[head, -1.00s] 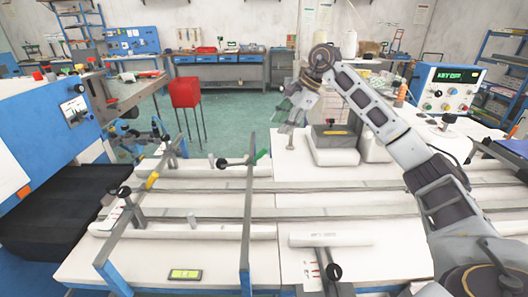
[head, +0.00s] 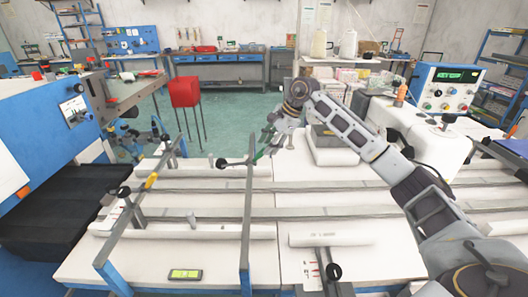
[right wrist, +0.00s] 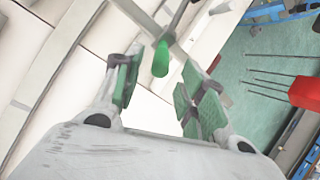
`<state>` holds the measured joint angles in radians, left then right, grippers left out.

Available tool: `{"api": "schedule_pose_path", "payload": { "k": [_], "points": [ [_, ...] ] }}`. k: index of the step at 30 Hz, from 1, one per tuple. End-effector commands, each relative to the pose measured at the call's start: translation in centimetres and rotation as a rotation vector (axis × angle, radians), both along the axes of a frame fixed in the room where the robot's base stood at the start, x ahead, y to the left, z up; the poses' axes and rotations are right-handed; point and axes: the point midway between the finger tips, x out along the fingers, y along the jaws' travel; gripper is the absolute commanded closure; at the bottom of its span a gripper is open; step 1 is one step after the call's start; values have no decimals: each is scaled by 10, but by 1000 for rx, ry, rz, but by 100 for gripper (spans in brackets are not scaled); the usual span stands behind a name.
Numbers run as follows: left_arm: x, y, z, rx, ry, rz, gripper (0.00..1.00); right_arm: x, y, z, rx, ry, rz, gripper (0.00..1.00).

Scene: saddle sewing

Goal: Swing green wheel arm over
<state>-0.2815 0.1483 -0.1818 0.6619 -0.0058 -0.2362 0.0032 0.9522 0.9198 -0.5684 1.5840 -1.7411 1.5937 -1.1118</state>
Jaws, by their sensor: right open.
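The green-handled wheel arm (head: 247,205) is a long grey bar that stands across the white rails on the bench, with a blue lower end. Its green handle (right wrist: 161,58) shows clearly in the right wrist view and is partly hidden by my gripper in the head view. My right gripper (right wrist: 158,78) is open, with green pads on its fingers. The handle appears between the fingertips or just beyond them; I cannot tell if they touch. The right gripper also shows in the head view (head: 270,138). My left gripper is not in view.
A second bar with a yellow handle (head: 151,181) stands to the left. A black knob (head: 221,163) sits beside the green-handled bar. A white machine with a dark top (head: 335,150) is to the right. A red stool (head: 184,92) stands on the floor behind.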

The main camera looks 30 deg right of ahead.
Motion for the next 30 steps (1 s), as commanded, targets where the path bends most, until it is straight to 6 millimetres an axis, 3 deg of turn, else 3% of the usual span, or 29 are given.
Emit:
{"api": "schedule_pose_path", "payload": {
  "k": [9, 22, 30],
  "points": [
    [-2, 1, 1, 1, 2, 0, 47, 10, 12, -30, -1, 1, -1, 59],
    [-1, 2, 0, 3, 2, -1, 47, 12, 14, -36, -1, 0, 0, 59],
    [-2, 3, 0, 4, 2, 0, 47, 12, 14, -35, -1, 0, 0, 91]
  ]
}}
